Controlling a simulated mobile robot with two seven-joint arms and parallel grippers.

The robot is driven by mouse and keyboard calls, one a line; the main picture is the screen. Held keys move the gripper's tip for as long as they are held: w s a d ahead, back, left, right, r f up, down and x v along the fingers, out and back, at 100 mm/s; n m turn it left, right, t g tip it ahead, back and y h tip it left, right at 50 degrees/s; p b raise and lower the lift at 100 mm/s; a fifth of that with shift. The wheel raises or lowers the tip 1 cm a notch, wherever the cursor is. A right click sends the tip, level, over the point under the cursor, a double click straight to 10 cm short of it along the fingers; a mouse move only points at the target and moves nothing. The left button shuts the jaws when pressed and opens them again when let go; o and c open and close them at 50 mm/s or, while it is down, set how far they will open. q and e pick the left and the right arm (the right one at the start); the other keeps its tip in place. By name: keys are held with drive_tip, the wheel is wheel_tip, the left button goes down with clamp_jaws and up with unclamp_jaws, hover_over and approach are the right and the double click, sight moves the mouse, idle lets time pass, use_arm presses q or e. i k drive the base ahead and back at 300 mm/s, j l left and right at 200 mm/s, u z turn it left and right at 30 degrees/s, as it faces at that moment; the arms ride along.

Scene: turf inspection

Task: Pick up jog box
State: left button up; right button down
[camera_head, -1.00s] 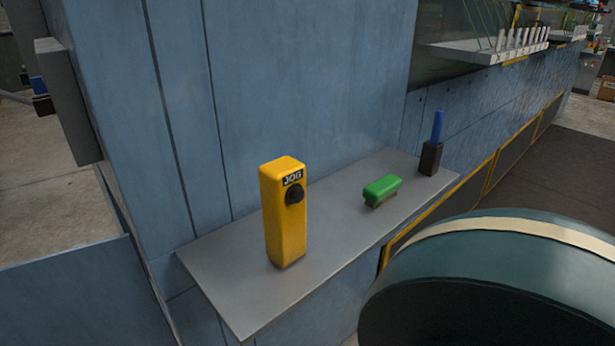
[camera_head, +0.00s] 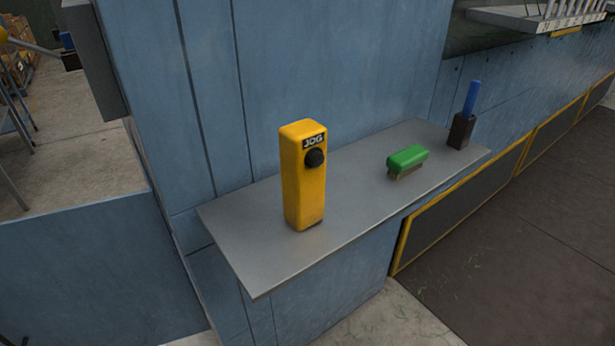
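The jog box (camera_head: 303,185) is a tall yellow box with a black JOG label and a round black button near its top. It stands upright on a grey metal shelf (camera_head: 255,262) fixed to a blue wall, left of the shelf's middle. Neither of my grippers is in view, and nothing touches the jog box.
A green-backed brush (camera_head: 407,158) lies on the shelf to the right of the jog box. A dark holder (camera_head: 460,131) with a blue handle (camera_head: 471,98) stands at the shelf's right end. A blue panel (camera_head: 95,270) is at lower left. Bare floor (camera_head: 385,318) shows below the shelf.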

sight(302, 186)
drive_tip(key=j+z, duration=0.2)
drive_tip(key=j, duration=0.25)
drive_tip(key=k+j+z, duration=0.15)
drive_tip(key=j, duration=0.25)
drive_tip(key=j+z, duration=0.2)
drive_tip(key=j, duration=0.25)
drive_tip(key=k+j+z, duration=0.15)
drive_tip(key=j, duration=0.25)
